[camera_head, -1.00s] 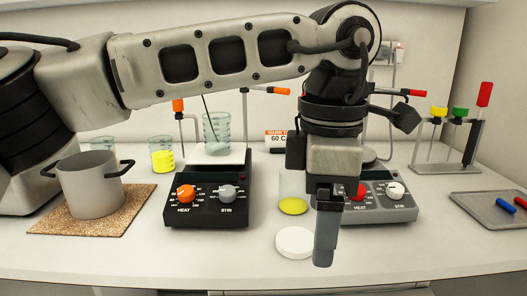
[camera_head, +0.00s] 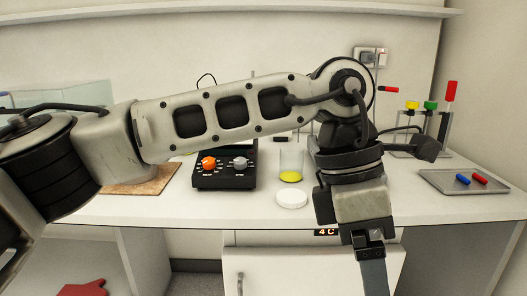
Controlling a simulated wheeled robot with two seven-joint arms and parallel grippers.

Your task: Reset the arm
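My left arm comes in from the left and stretches across the picture to the right. Its gripper (camera_head: 371,272) hangs down in front of the table's front edge, above the light cabinet below. The fingers overlap from this side and run off the bottom of the picture, so I cannot tell whether they are open or shut. I see nothing held in the visible part. My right gripper is not in view.
A glass beaker with yellow liquid (camera_head: 291,176) and a white disc (camera_head: 292,198) stand near the wrist. A black hot plate (camera_head: 224,182) sits left of them. A tray (camera_head: 447,183) and a rack with coloured tools (camera_head: 445,130) are at the right. The front-right tabletop is clear.

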